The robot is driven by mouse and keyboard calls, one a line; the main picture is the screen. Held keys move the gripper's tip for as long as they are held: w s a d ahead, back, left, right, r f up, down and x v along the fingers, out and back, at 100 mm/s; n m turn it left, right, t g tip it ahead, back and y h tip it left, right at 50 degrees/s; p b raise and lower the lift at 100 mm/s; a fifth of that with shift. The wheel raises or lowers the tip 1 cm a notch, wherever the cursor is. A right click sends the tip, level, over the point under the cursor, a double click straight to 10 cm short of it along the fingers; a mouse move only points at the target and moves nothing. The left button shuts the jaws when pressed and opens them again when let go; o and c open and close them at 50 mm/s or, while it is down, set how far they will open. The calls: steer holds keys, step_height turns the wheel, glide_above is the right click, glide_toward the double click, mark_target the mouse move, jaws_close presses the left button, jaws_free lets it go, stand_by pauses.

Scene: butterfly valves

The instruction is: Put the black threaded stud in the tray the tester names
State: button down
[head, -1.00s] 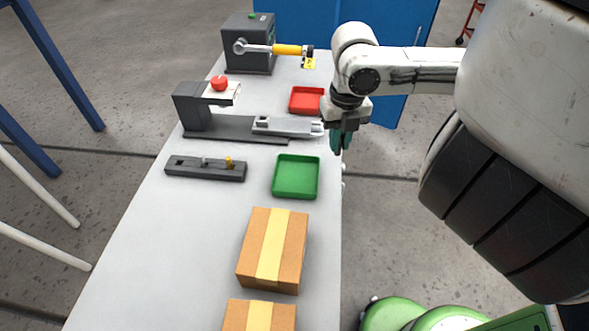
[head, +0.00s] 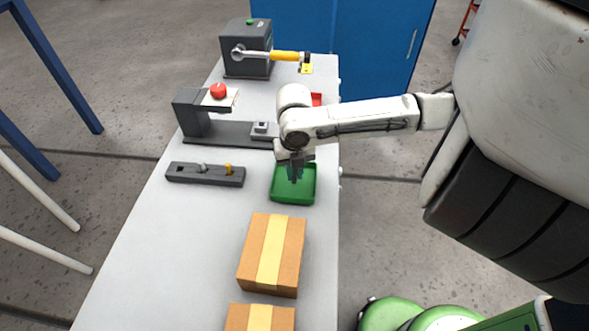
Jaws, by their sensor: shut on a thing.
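My gripper (head: 296,176) points down over the green tray (head: 279,198) at the table's right side. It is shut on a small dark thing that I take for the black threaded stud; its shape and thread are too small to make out. I cannot tell its height above the tray floor. The red tray (head: 316,99) lies farther back, mostly hidden behind my arm.
A grey fixture with a red knob (head: 218,91) and a machine with a yellow handle (head: 285,56) stand behind. A taped carton (head: 270,255) stands in front.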

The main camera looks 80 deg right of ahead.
steer(key=shift+f+b, duration=0.3)
steer(key=shift+f, duration=0.2)
steer(key=c, duration=1.1)
jaws_free()
steer(key=shift+r, duration=0.1)
steer(key=shift+r+p, duration=0.45)
steer(key=shift+r, duration=0.05)
step_height(320, 180, up, 12)
steer(key=b, duration=0.1)
steer(key=shift+f, duration=0.15)
